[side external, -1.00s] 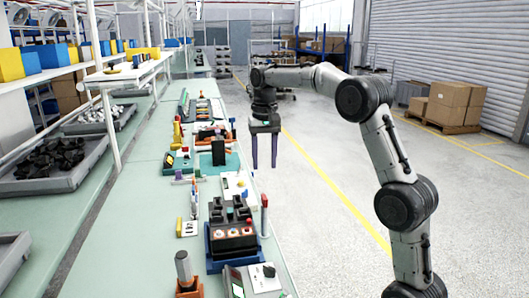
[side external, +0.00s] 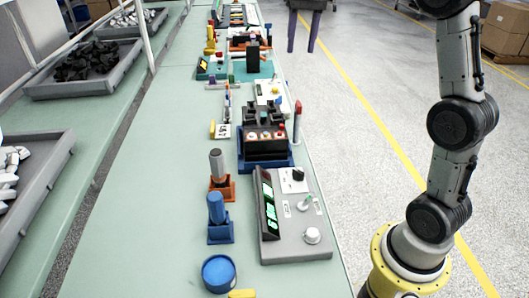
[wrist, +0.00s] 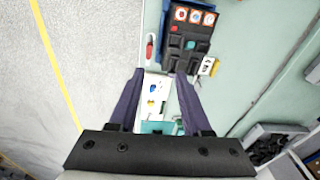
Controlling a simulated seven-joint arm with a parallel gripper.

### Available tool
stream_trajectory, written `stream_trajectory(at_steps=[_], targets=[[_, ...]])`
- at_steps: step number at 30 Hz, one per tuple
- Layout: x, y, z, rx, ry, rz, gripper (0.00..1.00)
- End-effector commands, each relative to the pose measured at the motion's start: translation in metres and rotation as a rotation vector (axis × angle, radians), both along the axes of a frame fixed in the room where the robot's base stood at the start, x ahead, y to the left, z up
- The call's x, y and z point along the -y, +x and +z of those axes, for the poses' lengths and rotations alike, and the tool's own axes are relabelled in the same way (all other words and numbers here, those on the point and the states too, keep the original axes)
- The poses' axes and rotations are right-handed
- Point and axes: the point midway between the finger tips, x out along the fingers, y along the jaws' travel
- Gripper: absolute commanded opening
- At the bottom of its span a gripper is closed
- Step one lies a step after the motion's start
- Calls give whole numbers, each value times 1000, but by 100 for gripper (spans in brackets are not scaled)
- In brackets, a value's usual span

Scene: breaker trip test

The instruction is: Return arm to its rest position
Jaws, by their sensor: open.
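My gripper (side external: 302,50) hangs at the top edge of the side view, with its two dark purple fingers pointing down and apart. It is beside the right edge of the workbench (side external: 125,200), over the floor as seen there. In the wrist view my gripper (wrist: 160,74) is open, with nothing held between its fingers. A white panel with small coloured parts (wrist: 157,95) shows between and beyond the fingers. The upper part of my arm is cut off by the side view's top edge.
A grey console with a green display (side external: 295,215), a blue cylinder in a holder (side external: 216,210) and a black device on a blue base (side external: 265,140) stand along the bench. Grey trays (side external: 85,72) line the left. The floor (side external: 355,150) right of the bench is clear.

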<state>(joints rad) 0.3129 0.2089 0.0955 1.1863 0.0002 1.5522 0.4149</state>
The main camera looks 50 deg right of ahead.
Motion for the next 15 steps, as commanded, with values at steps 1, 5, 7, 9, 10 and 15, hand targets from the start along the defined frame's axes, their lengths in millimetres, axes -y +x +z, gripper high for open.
stream_trajectory(at_steps=[1, 5, 7, 9, 10, 15], targets=[[-18, -17, 15, 27, -9, 29, 49], [-54, -60, 32, 88, -28, 113, 49], [-70, -84, 34, 122, -38, 162, 49], [-84, -108, 32, 155, -49, 216, 49], [-90, -119, 30, 170, -55, 240, 49], [-115, -176, 5, 252, -84, 382, 49]])
